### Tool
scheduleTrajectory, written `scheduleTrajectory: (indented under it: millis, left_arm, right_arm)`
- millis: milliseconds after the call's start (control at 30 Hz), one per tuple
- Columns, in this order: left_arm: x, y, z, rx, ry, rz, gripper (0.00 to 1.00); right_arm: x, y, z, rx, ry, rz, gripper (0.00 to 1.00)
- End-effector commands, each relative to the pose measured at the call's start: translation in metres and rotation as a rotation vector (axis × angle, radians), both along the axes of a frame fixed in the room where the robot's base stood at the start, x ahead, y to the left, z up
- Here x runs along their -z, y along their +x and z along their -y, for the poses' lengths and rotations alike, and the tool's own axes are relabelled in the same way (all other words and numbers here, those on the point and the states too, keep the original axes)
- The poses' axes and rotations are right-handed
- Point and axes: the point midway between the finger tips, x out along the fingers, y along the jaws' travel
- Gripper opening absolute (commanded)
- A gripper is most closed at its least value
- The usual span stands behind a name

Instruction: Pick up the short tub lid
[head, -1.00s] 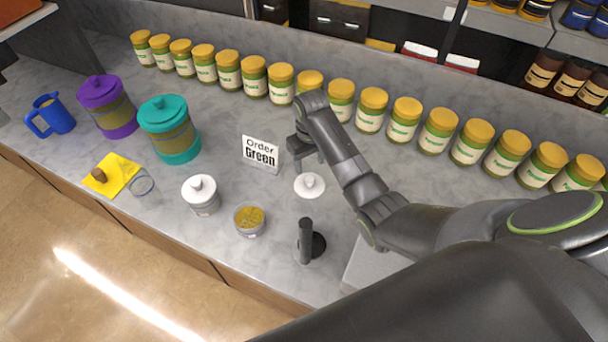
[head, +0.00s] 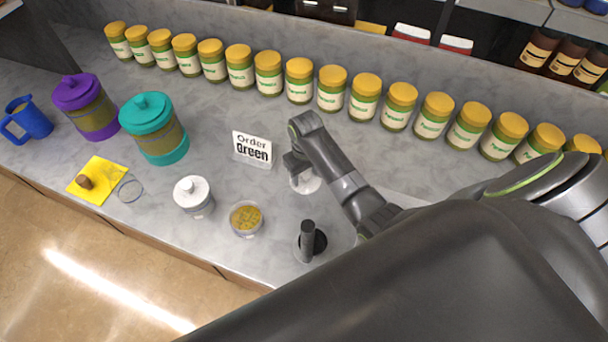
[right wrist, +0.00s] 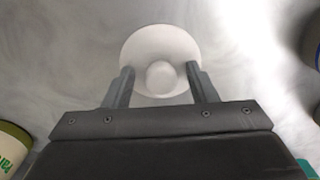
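The short tub lid (right wrist: 160,52) is a white disc with a round knob, lying on the grey counter. In the head view the lid (head: 308,184) is partly hidden by my right gripper (head: 298,170). In the right wrist view my right gripper (right wrist: 160,90) is open, with one finger on each side of the knob and a gap to each. I cannot tell how far the fingertips are above the lid. An open short tub (head: 246,219) with yellow contents stands to the left of the lid.
A white lidded tub (head: 193,195) stands left of the open tub. An "Order Green" sign (head: 252,149) stands behind, and a row of yellow-capped jars (head: 332,88) lines the back.

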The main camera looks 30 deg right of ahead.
Motion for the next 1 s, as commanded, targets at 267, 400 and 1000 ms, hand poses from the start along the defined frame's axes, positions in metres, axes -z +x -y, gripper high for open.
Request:
scheduleTrajectory:
  millis: [267,400,1000]
  left_arm:
    - [0.002,-0.032,0.0,-0.009,-0.001,-0.045,0.51]
    - [0.002,-0.035,0.0,-0.01,-0.001,-0.05,0.51]
    - [0.016,-0.02,0.0,-0.006,-0.001,-0.029,0.51]
  right_arm:
    - [0.0,0.0,0.0,0.0,0.0,0.0,0.15]
    - [0.0,0.0,0.0,0.0,0.0,0.0,0.06]
    - [-0.059,0.002,0.0,-0.001,0.0,0.007,0.06]
